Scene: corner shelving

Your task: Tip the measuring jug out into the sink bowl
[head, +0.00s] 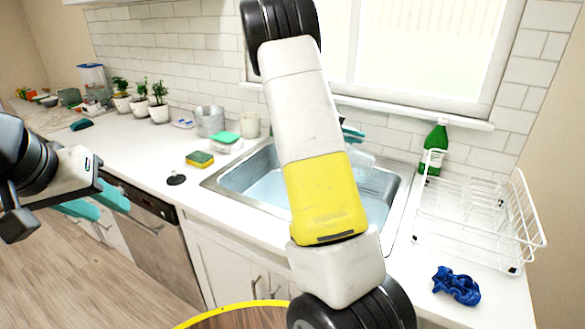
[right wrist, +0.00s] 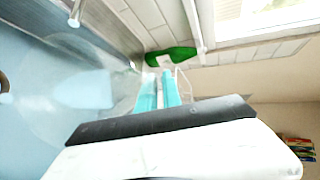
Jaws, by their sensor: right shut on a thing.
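The sink bowl (head: 262,178) is a steel basin set in the white counter, bluish inside; my right arm crosses in front of part of it. My right gripper (head: 352,132) is over the back of the sink, mostly hidden behind my arm. Its teal fingers (right wrist: 158,92) show in the right wrist view, shut on the clear measuring jug (right wrist: 85,95). A pale part of the jug (head: 362,158) shows above the sink in the head view. Its tilt and contents are hard to make out. My left gripper (head: 95,203) is open and empty, left of the counter front.
A green bottle (head: 433,150) stands behind the white dish rack (head: 465,215) right of the sink. A blue cloth (head: 456,285) lies in front of the rack. A sponge (head: 200,159), a black stopper (head: 176,179) and a metal bucket (head: 209,121) are on the left counter.

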